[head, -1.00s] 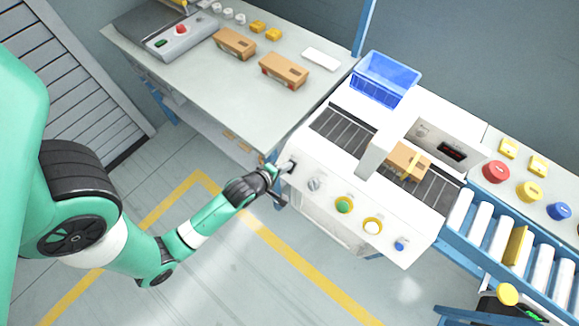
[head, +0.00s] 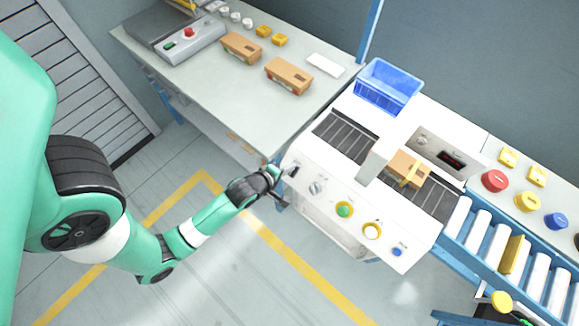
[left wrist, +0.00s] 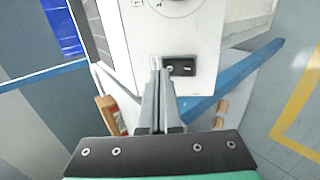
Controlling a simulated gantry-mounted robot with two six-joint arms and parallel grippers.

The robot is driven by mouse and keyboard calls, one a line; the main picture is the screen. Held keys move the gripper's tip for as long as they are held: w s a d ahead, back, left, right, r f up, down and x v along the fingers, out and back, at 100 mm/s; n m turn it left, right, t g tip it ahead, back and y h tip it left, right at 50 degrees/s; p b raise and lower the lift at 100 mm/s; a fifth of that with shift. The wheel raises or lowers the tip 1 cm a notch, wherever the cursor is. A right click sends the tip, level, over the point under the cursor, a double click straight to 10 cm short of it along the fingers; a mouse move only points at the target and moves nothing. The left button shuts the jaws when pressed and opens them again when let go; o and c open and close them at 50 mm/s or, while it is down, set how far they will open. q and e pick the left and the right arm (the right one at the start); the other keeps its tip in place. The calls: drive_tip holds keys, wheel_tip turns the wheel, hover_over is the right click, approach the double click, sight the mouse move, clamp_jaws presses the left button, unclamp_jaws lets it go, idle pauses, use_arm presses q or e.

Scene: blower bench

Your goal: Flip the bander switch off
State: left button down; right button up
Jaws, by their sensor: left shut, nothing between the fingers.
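The bander is the white machine (head: 330,222) with a dark slatted conveyor and an arch over it. Its switch (head: 295,171) is a small dark rocker at the left end of the front panel. In the left wrist view the switch (left wrist: 181,67) is a black plate just right of the fingertips. My left gripper (head: 284,173) is shut and empty, its tips close to the switch. In the left wrist view the gripper (left wrist: 163,73) overlaps the plate's left edge; I cannot tell if it touches. The rocker's position is too small to read. My right gripper is not in view.
A banded box (head: 405,168) sits under the arch. A blue bin (head: 388,86) stands behind. A grey table (head: 235,105) adjoins on the left.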

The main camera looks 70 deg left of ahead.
use_arm(q)
drive_tip(key=r+p+v, duration=0.1)
drive_tip(key=p+v, duration=0.1)
drive_tip(key=v, duration=0.4)
drive_tip(key=w+a+r+p+v, duration=0.1)
drive_tip(key=p+v, duration=0.2)
drive_tip(key=v, duration=0.4)
drive_tip(key=shift+w+r+p, duration=0.3)
drive_tip(key=shift+r, duration=0.05)
